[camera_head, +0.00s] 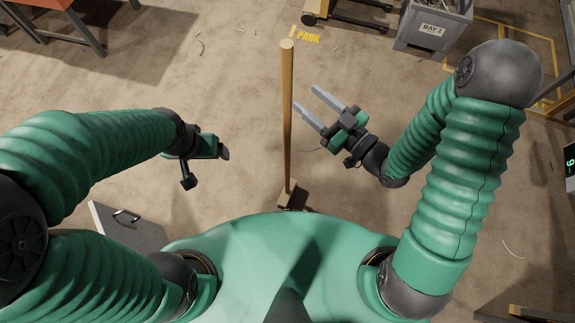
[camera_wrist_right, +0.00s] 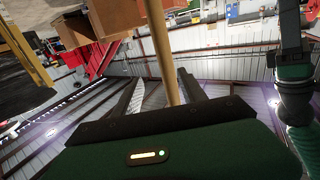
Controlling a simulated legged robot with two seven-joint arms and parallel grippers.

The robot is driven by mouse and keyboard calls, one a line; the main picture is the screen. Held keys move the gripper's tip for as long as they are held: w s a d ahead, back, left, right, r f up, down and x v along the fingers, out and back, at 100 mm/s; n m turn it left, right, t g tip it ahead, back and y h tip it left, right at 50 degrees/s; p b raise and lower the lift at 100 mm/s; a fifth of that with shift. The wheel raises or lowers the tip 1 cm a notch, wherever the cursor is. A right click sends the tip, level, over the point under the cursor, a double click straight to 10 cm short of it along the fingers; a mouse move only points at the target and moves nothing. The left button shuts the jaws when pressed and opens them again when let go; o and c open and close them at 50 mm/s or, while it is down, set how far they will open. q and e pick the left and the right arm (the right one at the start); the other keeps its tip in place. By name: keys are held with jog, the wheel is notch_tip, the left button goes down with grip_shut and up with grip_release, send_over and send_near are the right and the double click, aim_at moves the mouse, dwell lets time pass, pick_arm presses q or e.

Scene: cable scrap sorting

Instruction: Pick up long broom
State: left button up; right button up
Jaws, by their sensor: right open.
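The long broom (camera_head: 287,120) stands nearly upright in front of my body, its wooden handle topmost and its head (camera_head: 291,195) low near my base. My right gripper (camera_head: 312,103) is open, its two grey fingers pointing up and left toward the handle, just right of it. In the right wrist view the handle (camera_wrist_right: 162,55) runs down between the two open fingers (camera_wrist_right: 165,95); contact cannot be told. My left gripper (camera_head: 222,153) is left of the broom, apart from it; its fingers are not clear enough to tell their opening.
A grey bin marked BAY 1 (camera_head: 432,30) stands at the back right beside a wheeled cart (camera_head: 350,12). An orange table (camera_head: 60,20) is at the back left. Thin cable scraps lie on the floor. A grey panel with a handle (camera_head: 128,228) is at lower left. The middle floor is mostly clear.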

aim_at(291, 91)
jog(key=b+x, duration=0.1)
jog(key=b, duration=0.1)
jog(key=b+x, duration=0.4)
jog(key=b, duration=0.1)
jog(key=shift+s+a+f, duration=0.1)
jog(key=shift+s+a, duration=0.25)
jog(key=shift+a, duration=0.1)
jog(key=p+x, duration=0.1)
jog(key=x, duration=0.4)
jog(key=shift+d, duration=0.1)
jog(key=shift+a, duration=0.2)
jog(key=c, duration=0.7)
jog(key=shift+d, duration=0.1)
grip_shut()
